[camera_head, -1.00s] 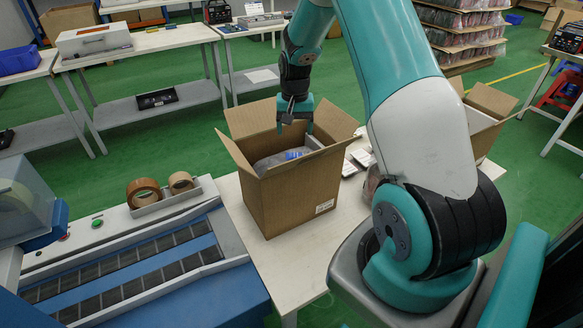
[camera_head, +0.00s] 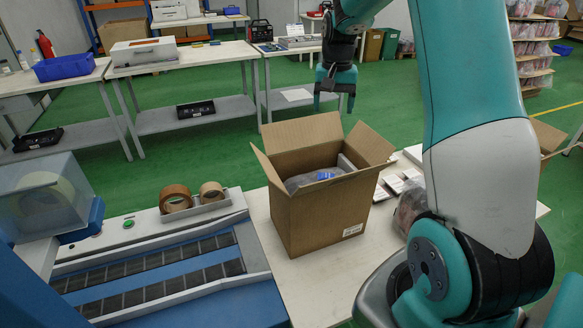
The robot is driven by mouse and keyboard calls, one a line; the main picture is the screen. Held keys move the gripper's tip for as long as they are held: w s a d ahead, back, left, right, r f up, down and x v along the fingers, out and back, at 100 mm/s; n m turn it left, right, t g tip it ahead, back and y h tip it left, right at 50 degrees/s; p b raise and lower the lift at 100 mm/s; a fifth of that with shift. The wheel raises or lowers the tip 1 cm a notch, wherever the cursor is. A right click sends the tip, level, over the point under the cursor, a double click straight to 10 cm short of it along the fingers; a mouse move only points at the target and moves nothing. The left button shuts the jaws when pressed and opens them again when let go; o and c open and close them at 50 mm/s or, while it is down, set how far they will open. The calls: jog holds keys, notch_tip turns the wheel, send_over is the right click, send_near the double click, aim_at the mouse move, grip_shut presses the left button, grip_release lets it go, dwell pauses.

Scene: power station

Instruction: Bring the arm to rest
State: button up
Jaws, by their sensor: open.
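My gripper (camera_head: 328,103) hangs from the arm above and behind the open cardboard box, pointing down. Its two teal fingers are apart with nothing between them. The cardboard box (camera_head: 328,215) stands upright on the white table with its flaps spread. Inside it lies a clear bagged item (camera_head: 312,179) with a blue mark, partly hidden by the box wall. My arm fills the right side of the view. The gripper is clear of the box and touches nothing that I can see.
A blue conveyor (camera_head: 150,275) with two tape rolls (camera_head: 176,198) beside it lies at the left. Small flat packs (camera_head: 400,182) and a bagged item (camera_head: 410,210) lie right of the box. White workbenches (camera_head: 185,56) stand behind, across green floor.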

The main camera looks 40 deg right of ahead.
jog(key=s+a+r+n+y, duration=0.1)
jog(key=s+a+r+n, duration=0.15)
jog(key=a, duration=0.55)
jog(key=s+a+r+n+t, duration=0.1)
jog(key=s+a+n, duration=0.25)
jog(key=a, duration=0.45)
jog(key=s+a+r+n+y, duration=0.1)
jog(key=s+a+r+n, duration=0.15)
jog(key=a, duration=0.55)
jog(key=s+a+n+y, duration=0.1)
jog(key=s+a+n, duration=0.3)
jog(key=s+a, duration=0.2)
jog(key=s+a+n+g+y, duration=0.1)
jog(key=s+a+n, duration=0.2)
jog(key=s, duration=0.8)
jog(key=a, duration=0.2)
jog(key=shift+a+n, duration=0.35)
jog(key=shift+a, duration=0.05)
